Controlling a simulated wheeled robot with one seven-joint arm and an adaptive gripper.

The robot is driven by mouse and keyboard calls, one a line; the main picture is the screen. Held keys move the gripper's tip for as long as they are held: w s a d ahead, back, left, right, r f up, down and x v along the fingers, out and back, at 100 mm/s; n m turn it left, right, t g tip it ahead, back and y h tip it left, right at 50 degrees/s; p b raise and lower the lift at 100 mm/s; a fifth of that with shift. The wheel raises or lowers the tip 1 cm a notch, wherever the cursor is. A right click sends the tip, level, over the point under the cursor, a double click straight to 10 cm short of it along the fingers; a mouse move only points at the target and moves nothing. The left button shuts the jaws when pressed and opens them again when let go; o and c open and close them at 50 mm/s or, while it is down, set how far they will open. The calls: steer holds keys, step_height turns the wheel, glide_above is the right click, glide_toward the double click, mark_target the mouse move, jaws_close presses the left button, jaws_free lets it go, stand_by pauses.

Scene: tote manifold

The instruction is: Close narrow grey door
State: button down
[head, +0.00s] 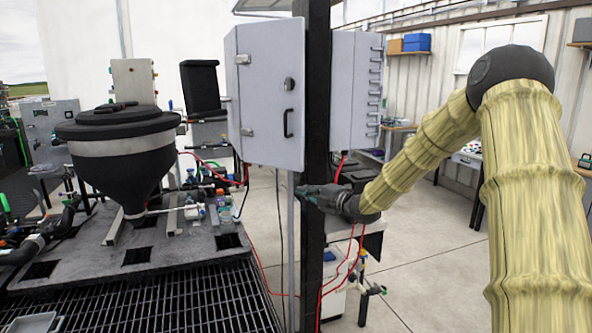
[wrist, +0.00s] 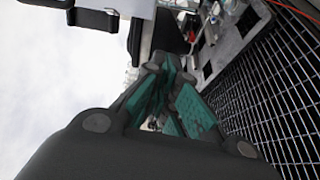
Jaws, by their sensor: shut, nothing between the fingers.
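A narrow grey door (head: 273,95) with a dark vertical handle and a round lock shows left of the dark post in the head view. It looks upright; I cannot tell for sure how far it stands open. My gripper (head: 309,194) is below and to the right of the handle, in front of the post, apart from the door. In the wrist view the teal-padded fingers (wrist: 167,68) come together with nothing between them. A dark handle (wrist: 97,19) on a pale surface shows at the upper left there.
The dark post (head: 317,120) stands close to my gripper. A grey cabinet part with hinges (head: 356,92) is right of the post. Red cables (head: 340,265) hang below. A black hopper (head: 118,150) stands on a grey platform at left, above a dark grating (head: 150,300).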

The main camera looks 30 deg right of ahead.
mark_target(296, 171)
steer(key=w+d+r+n+p, duration=0.1)
steer(key=w+d+r+p, duration=0.2)
steer(key=w+p, duration=0.3)
steer(key=shift+w+d+t, duration=0.2)
steer(key=shift+w+t, duration=0.1)
steer(key=shift+w, duration=2.5)
steer(key=shift+d, duration=0.2)
